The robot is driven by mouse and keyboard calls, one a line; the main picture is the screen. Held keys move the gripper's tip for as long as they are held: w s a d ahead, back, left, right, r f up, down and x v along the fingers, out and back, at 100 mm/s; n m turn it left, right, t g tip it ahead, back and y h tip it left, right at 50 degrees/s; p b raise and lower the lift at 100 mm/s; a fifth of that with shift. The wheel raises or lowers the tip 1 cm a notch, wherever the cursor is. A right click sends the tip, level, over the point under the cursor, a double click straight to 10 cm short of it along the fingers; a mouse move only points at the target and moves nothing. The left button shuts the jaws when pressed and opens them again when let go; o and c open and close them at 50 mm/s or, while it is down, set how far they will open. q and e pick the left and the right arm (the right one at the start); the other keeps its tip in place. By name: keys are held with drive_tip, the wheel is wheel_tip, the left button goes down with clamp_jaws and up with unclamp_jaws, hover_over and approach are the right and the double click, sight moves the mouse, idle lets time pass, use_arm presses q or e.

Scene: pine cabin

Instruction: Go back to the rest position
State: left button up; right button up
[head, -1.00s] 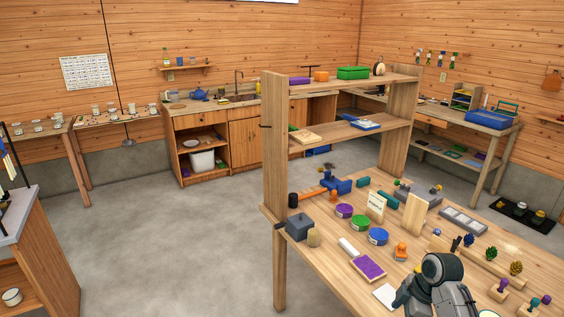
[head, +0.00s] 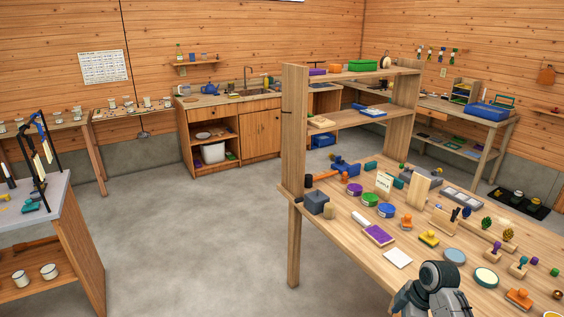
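One of my arms, grey and black, shows at the bottom right in the head view, in front of the wooden workbench (head: 375,255). Its fingertips are not visible, so I cannot see what its gripper does or holds. No other arm or gripper of mine is in view. The task names no object.
The workbench carries stamps, round tins, a purple pad (head: 379,235) and a white card (head: 397,258). A shelf upright (head: 294,130) stands at its left end. A grey-topped cabinet (head: 62,205) is at the left edge. Open concrete floor (head: 190,245) lies between them.

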drive_tip(key=s+d+f+m+h+b, duration=0.1)
drive_tip(key=s+f+m, duration=0.3)
drive_tip(key=f, duration=0.9)
drive_tip(key=s+d+f+m+b, duration=0.15)
drive_tip(key=s+f, duration=0.45)
drive_tip(key=f, duration=0.7)
drive_tip(key=s+d+f+m+h+b, duration=0.1)
drive_tip(key=s+f+m, duration=0.35)
drive_tip(key=f, duration=0.75)
use_arm(q)
wheel_tip(320, 180, down, 7)
drive_tip(key=w+b, duration=0.1)
drive_tip(key=b, duration=0.2)
drive_tip(key=shift+w+d+r, duration=0.15)
drive_tip(key=shift+w, duration=0.2)
use_arm(e)
drive_tip(key=s+f+m, duration=0.1)
drive_tip(key=s+f, duration=0.5)
drive_tip(key=s, duration=0.4)
drive_tip(key=s+a+f+m+h, duration=0.1)
drive_tip(key=s+f, duration=0.5)
drive_tip(key=s, duration=0.5)
drive_tip(key=s+a+f+m, duration=0.1)
drive_tip(key=s+f, duration=0.5)
drive_tip(key=s, duration=0.5)
drive_tip(key=shift+s+a+f+m+h, duration=0.2)
drive_tip(key=shift+a+m+h, duration=0.1)
drive_tip(key=shift+m, duration=0.1)
